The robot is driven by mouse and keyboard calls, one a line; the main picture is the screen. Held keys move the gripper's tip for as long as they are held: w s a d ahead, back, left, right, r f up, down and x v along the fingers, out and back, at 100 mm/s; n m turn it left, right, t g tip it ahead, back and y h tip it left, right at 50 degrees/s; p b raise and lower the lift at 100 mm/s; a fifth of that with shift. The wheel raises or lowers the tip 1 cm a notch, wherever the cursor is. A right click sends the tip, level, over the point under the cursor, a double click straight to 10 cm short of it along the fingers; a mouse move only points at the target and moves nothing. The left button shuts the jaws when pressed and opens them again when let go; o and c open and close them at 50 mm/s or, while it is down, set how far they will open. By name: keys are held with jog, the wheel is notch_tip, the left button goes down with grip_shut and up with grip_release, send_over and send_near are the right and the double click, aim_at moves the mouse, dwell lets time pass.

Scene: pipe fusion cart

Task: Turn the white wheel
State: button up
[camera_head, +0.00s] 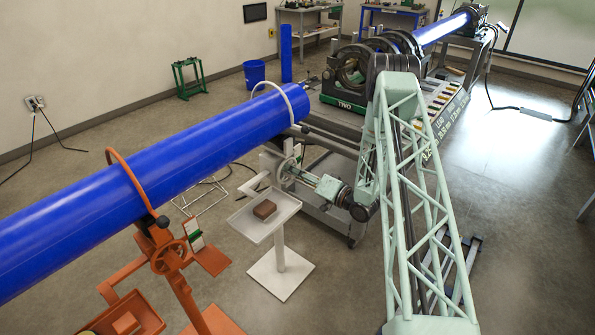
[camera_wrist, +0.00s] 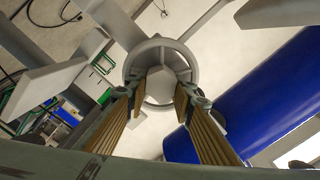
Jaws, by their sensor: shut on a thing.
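The white wheel (camera_head: 286,170) is on the white stand beside the blue pipe, near the middle of the head view. In the wrist view the wheel (camera_wrist: 160,43) shows as a pale ring with a hub, straight ahead of my fingers. My gripper (camera_head: 296,173) reaches it from the right, with my arm low beside the cart. In the wrist view my gripper (camera_wrist: 162,88) has its two ribbed fingers on either side of the hub, inside the ring's outline, shut on the wheel. The exact contact is partly hidden by the fingertips.
The blue pipe (camera_head: 170,155) passes close above the wheel and rests on an orange stand (camera_head: 168,255). A white tray (camera_head: 245,222) with a brown block (camera_head: 264,209) is just below. The fusion cart (camera_head: 345,103) stands behind.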

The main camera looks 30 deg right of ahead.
jog(key=shift+f, duration=0.1)
jog(key=o, duration=0.8)
jog(key=shift+o, duration=0.2)
jog(key=shift+s+d, duration=0.1)
jog(key=shift+s, duration=0.05)
jog(key=v, duration=1.1)
jog(key=shift+s, duration=0.35)
jog(key=shift+d, duration=0.15)
